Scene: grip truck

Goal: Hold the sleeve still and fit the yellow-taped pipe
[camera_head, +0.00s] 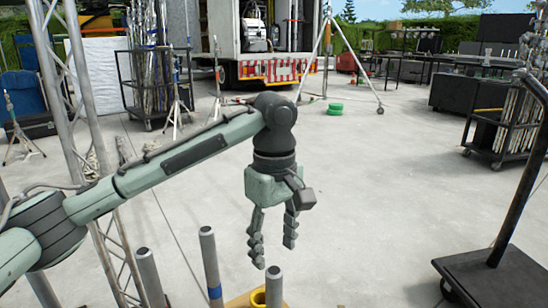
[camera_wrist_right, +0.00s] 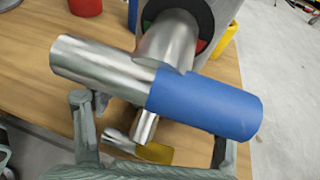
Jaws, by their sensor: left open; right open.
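My left gripper (camera_head: 274,256) hangs open and empty in the head view, fingers down. Below it stand upright metal pipes: a plain one (camera_head: 149,275), one with a blue band (camera_head: 209,258) and one (camera_head: 273,288) beside a yellow ring (camera_head: 258,298). In the right wrist view, my right gripper (camera_wrist_right: 152,122) is open. A large silver tube (camera_wrist_right: 100,67) with a blue-covered end (camera_wrist_right: 205,105) crosses the view and overlaps the right finger. A smaller silver piece with a yellow part (camera_wrist_right: 155,152) shows below it. I cannot tell which tube is the sleeve.
In the right wrist view, a wooden tabletop (camera_wrist_right: 30,65) carries a red container (camera_wrist_right: 86,6) and a cylinder with a dark end (camera_wrist_right: 206,22). In the head view, a black trolley (camera_head: 505,275) stands at right, a truck (camera_head: 265,70) behind; the central floor is clear.

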